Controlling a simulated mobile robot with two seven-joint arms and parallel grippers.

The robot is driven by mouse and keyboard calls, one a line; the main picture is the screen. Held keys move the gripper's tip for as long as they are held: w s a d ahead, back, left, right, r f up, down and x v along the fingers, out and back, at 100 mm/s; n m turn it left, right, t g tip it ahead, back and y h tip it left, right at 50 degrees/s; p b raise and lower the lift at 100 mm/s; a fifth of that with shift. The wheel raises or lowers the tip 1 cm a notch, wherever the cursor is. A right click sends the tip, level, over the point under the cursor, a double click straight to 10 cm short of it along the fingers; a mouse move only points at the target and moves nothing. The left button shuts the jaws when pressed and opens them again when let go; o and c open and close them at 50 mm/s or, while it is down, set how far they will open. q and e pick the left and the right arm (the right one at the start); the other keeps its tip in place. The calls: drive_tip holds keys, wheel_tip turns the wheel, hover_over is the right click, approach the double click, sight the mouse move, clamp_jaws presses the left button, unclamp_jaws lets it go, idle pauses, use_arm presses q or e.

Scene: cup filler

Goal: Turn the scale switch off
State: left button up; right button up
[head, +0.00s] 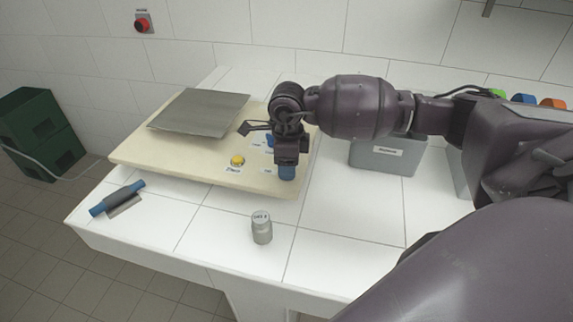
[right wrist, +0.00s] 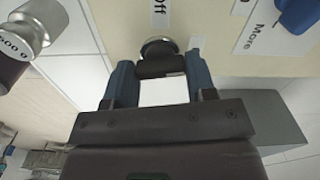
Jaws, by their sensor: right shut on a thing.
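The scale is a cream board (head: 130,150) with a grey metal plate (head: 200,112) on top, lying on the white tiled table. In the right wrist view a dark switch (right wrist: 160,66) with a metal rim sits on the board's edge, beside an "Off" label (right wrist: 169,43). My right gripper (head: 287,172) is at the board's front right; in the right wrist view (right wrist: 160,80) its blue fingers are on either side of the switch and shut on it. The gripper hides the switch in the head view. My left gripper is not in view.
A yellow button (head: 237,160) and a blue knob (head: 271,140) are on the board, near my right gripper. A small metal weight (head: 262,228) stands in front. A blue-handled tool (head: 118,200) lies at the left. A grey bin (head: 385,158) stands behind my right arm.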

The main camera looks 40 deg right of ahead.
drive_tip(key=shift+f+n+b, duration=0.2)
drive_tip(key=shift+n+b, duration=0.3)
drive_tip(key=shift+n, duration=0.4)
drive_tip(key=shift+n+b, duration=0.3)
drive_tip(key=shift+n, duration=0.2)
drive_tip(key=shift+n+b, duration=0.45)
drive_tip(key=shift+n, duration=0.95)
drive_tip(key=n+b, duration=0.2)
drive_tip(key=n, duration=0.1)
drive_tip(key=shift+n, duration=0.3)
drive_tip(key=n+b, duration=0.2)
drive_tip(key=n, duration=0.1)
use_arm(q)
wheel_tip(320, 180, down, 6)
drive_tip(key=b, duration=0.1)
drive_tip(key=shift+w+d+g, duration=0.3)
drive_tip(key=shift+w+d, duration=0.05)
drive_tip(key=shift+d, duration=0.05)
use_arm(e)
drive_tip(key=shift+r+n, duration=0.15)
drive_tip(key=shift+n, duration=1.65)
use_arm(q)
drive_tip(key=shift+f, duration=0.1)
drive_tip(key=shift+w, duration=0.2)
use_arm(e)
drive_tip(key=shift+r, duration=0.1)
